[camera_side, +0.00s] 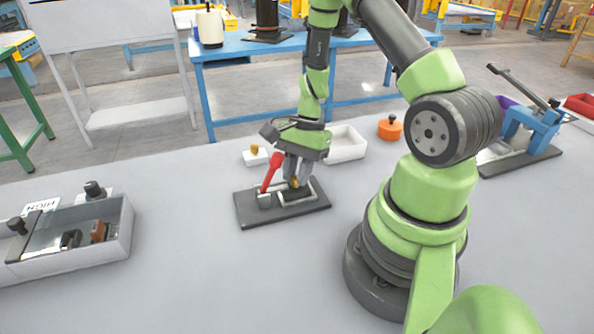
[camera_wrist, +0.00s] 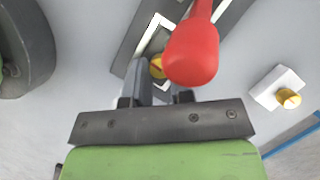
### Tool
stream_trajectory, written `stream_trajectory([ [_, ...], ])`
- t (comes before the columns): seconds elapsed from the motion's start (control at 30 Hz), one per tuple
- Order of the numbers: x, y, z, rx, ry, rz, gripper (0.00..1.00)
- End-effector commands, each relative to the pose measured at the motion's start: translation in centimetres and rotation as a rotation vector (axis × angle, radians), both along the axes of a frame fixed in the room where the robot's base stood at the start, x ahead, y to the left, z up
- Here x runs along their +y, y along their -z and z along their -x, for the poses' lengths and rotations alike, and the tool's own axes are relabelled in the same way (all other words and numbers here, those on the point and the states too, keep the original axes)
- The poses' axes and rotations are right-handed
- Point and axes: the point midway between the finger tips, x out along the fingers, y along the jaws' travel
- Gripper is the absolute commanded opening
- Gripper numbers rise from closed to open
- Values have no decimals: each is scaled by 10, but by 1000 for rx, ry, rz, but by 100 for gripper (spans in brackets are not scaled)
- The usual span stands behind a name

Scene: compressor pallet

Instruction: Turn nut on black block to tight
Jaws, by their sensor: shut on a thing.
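The brass nut (camera_side: 294,183) is on the black block, which is set in a light frame on a dark plate (camera_side: 252,219). My gripper (camera_side: 292,178) points down over the block, shut on the nut. In the wrist view, the nut (camera_wrist: 156,67) shows at the tip of my gripper's left finger (camera_wrist: 141,78). A red handle (camera_side: 271,173) rises from the same plate, close to the left of my gripper. In the wrist view, the red handle (camera_wrist: 193,52) hides much of the right finger and part of the nut. I cannot tell how tight the nut is.
A white block with a brass knob (camera_side: 255,156) and a white tray (camera_side: 346,146) are behind the plate. An orange part (camera_side: 390,128) is farther right. A blue clamp fixture (camera_side: 533,128) is at the far right, and a grey parts bin (camera_side: 120,238) is left.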

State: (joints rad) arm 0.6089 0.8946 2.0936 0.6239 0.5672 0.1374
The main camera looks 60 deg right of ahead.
Motion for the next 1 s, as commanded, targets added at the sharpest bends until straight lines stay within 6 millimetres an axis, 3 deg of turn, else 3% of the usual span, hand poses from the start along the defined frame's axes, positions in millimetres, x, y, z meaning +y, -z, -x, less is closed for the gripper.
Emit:
stream_trajectory([
  [0.43, 0, 0, 1, 0, 148, 1, 0],
  [1.0, 2, 0, 5, 1, 666, 0, 0],
])
